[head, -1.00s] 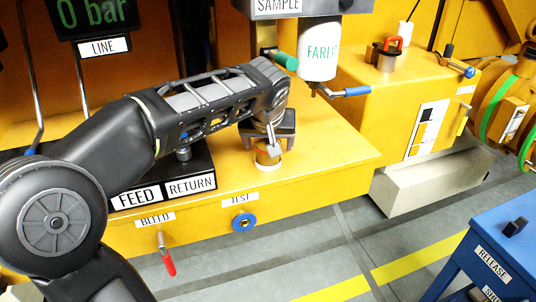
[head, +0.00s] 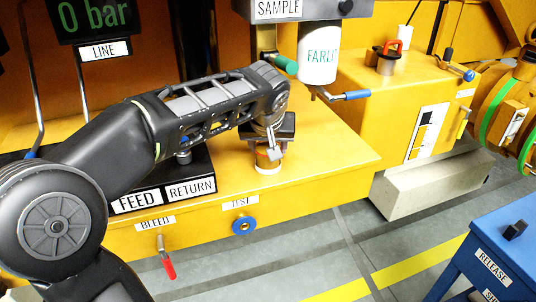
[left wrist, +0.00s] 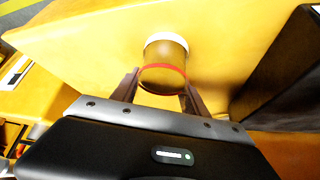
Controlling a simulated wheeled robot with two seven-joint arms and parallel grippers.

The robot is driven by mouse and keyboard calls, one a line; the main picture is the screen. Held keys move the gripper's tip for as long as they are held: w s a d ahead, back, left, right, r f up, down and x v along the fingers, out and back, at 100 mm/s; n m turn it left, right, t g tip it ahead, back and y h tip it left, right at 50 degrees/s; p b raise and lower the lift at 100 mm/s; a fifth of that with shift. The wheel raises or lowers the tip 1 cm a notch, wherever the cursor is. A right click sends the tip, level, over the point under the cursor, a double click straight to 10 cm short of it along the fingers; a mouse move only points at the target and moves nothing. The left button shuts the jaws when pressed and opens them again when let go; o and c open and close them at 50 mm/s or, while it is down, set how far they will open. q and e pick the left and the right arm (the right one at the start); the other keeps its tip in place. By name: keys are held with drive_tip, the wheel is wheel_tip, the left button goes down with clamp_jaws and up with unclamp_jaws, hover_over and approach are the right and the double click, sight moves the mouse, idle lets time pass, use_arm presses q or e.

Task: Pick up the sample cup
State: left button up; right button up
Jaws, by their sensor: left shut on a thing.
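The sample cup (head: 267,167) is a small brownish cup with a white end and a red band. It is upright at the front part of the yellow bench top. My left gripper (head: 268,150) reaches over it from behind and above. In the left wrist view the cup (left wrist: 164,68) sits between the two fingers, and the gripper is shut on it. Whether the cup's base touches the bench is hard to tell. My right gripper is not in view.
The white FARLEY-type canister (head: 318,55) with a blue-handled valve hangs behind, right of my arm. FEED and RETURN labels (head: 165,192) front a black block at left. A blue RELEASE stand (head: 490,250) is at lower right. The bench right of the cup is clear.

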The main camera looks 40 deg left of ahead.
use_arm(q)
drive_tip(key=c, duration=0.9)
drive_tip(key=shift+b, duration=0.4)
drive_tip(key=s+d+b, duration=0.2)
drive_tip(key=s+d, duration=0.3)
drive_tip(key=s, duration=0.2)
drive_tip(key=s+d+b, duration=0.2)
drive_tip(key=s+d, duration=0.2)
drive_tip(key=s, duration=0.4)
drive_tip(key=shift+d, duration=0.35)
drive_tip(key=shift+r, duration=0.1)
